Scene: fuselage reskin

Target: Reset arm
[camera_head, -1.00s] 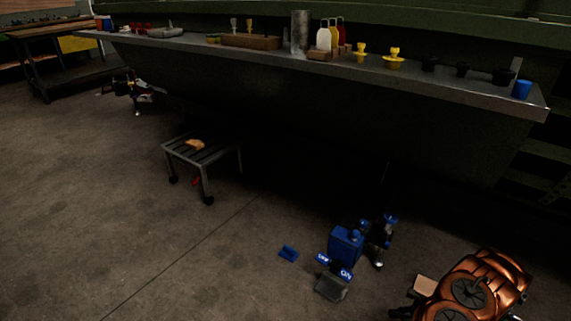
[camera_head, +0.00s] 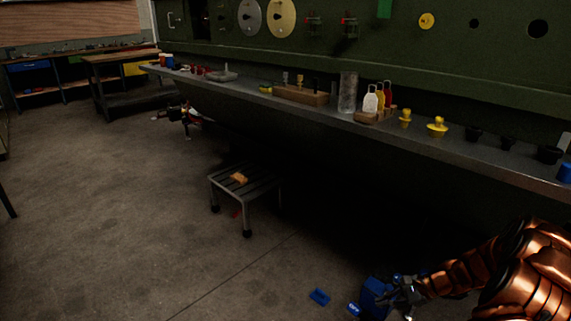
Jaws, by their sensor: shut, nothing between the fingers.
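My copper arm (camera_head: 470,275) reaches in from the lower right corner of the head view. My grey gripper (camera_head: 400,292) is at its end, small and dark, at the bottom right of centre. It is shut and empty. In the picture it overlaps a blue canister (camera_head: 373,300) on the floor; I cannot tell whether they touch. The canister is partly hidden by the gripper.
A long metal shelf (camera_head: 330,125) with bottles, yellow plugs and black cups runs along the green fuselage (camera_head: 480,65). A small slatted stool (camera_head: 262,185) stands below it. The left floor is open.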

